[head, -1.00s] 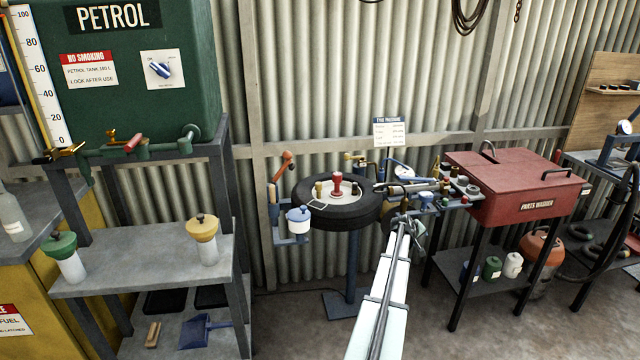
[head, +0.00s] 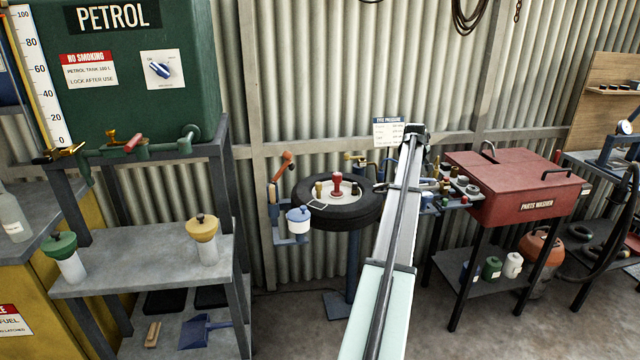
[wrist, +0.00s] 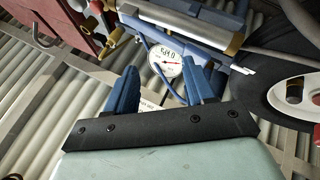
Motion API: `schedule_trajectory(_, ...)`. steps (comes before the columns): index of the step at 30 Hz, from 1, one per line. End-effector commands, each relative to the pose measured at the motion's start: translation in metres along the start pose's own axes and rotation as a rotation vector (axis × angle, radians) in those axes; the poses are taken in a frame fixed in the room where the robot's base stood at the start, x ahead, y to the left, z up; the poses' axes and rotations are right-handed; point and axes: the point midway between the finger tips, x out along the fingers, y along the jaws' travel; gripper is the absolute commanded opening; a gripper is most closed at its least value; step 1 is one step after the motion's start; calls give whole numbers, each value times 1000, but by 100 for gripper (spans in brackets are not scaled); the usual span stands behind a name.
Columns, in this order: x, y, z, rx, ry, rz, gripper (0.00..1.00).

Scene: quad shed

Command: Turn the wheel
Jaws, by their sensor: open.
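The wheel is a black tyre (head: 348,214) with a pale hub, lying flat on a blue pedestal stand against the wall. Red, tan and dark knobs stand on its hub. In the wrist view, part of the tyre (wrist: 262,95) shows at the right edge. My gripper (wrist: 160,66) is open and empty, its two blue fingers apart. Between and beyond the fingers is a round white gauge (wrist: 166,62). In the head view my arm's end (head: 413,133) is to the right of the wheel and apart from it; the arm hides the fingers there.
A red parts washer (head: 515,188) stands right of the wheel. A grey shelf (head: 140,262) with two capped bottles is at the left. Tools and fittings crowd the bench behind my arm.

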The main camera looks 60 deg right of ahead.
Motion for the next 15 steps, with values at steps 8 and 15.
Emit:
schedule_trajectory(8, -80, -158, -126, -181, 73, -470, 54)
schedule_trajectory(15, -130, -222, -165, -295, 112, -677, 54)
